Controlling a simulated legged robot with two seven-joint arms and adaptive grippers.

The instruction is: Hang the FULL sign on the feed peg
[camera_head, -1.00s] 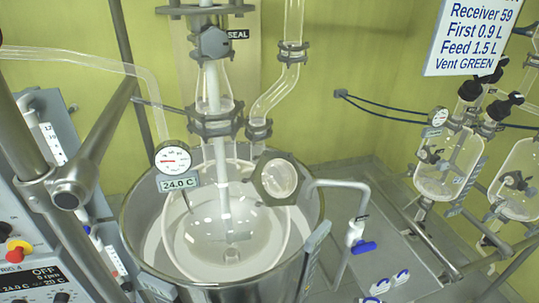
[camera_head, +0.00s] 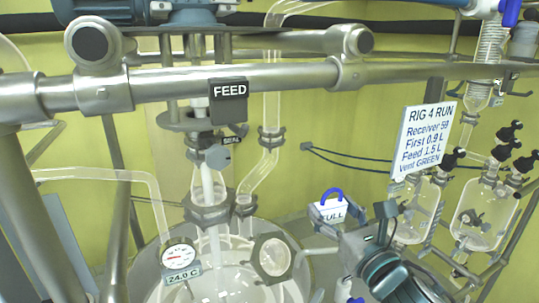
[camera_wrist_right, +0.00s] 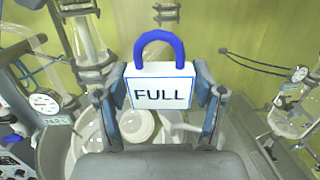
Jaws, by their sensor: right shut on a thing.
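The FULL sign (camera_head: 331,213) is a small white plate with blue edges, black letters and a blue loop (camera_head: 332,194) on top. My right gripper (camera_head: 345,222) is shut on it, at lower right of centre in the head view. In the wrist view the sign (camera_wrist_right: 161,92) is upright between the two fingers, gripped by its side edges, with the loop (camera_wrist_right: 160,45) free above. A dark block lettered FEED (camera_head: 229,101) hangs at the horizontal steel rail, up and left of the sign. I cannot make out a separate peg on it. My left gripper is out of view.
The steel rail (camera_head: 290,74) crosses the head view in front of the glass tubes. The reactor vessel (camera_head: 222,280) with a dial gauge (camera_head: 179,255) is below. A RIG 4 RUN board (camera_head: 424,140) and glass receivers (camera_head: 480,215) are at right. Yellow wall lies behind.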

